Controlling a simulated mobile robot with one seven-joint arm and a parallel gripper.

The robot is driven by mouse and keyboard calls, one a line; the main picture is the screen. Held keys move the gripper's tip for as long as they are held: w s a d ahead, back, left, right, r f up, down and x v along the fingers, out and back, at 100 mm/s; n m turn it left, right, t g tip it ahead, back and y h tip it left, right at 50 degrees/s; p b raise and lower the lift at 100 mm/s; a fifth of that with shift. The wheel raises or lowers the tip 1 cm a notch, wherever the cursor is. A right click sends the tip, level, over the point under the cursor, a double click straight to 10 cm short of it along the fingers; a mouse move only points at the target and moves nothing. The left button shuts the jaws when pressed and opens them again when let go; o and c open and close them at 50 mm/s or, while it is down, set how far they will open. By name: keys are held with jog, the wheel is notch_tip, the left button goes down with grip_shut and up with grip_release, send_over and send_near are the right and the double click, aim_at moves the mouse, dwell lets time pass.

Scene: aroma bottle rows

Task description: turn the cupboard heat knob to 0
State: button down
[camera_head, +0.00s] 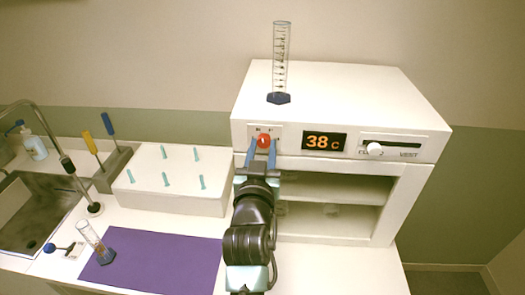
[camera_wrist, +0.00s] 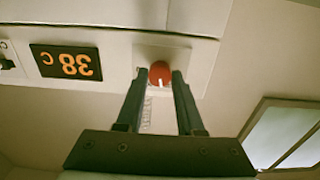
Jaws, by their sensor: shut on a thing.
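The red heat knob (camera_head: 263,141) is on the left of the white cupboard's (camera_head: 340,90) front panel, and it also shows in the wrist view (camera_wrist: 160,74). My gripper (camera_head: 261,148) is shut on the knob, one finger on each side; in the wrist view the fingertips (camera_wrist: 160,76) flank it. A pale pointer mark on the knob points down in the wrist view, which is upside down. The display (camera_head: 324,142) reads 38 C. The dial markings around the knob are too small to read.
A vent slider (camera_head: 375,149) is right of the display. A graduated cylinder (camera_head: 280,70) stands on the cupboard. To the left are a white peg rack (camera_head: 150,195), a purple mat (camera_head: 165,262) with a tilted cylinder (camera_head: 95,243), and a sink (camera_head: 40,215).

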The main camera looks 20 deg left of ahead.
jog(key=n, duration=0.4)
jog(key=shift+n, duration=0.3)
jog(key=n, duration=0.3)
jog(key=shift+n, duration=0.4)
jog(key=n, duration=0.4)
jog(key=shift+n+p, duration=0.5)
jog(key=shift+n, duration=1.1)
jog(key=c, duration=0.5)
grip_release()
jog(key=shift+s, duration=0.1)
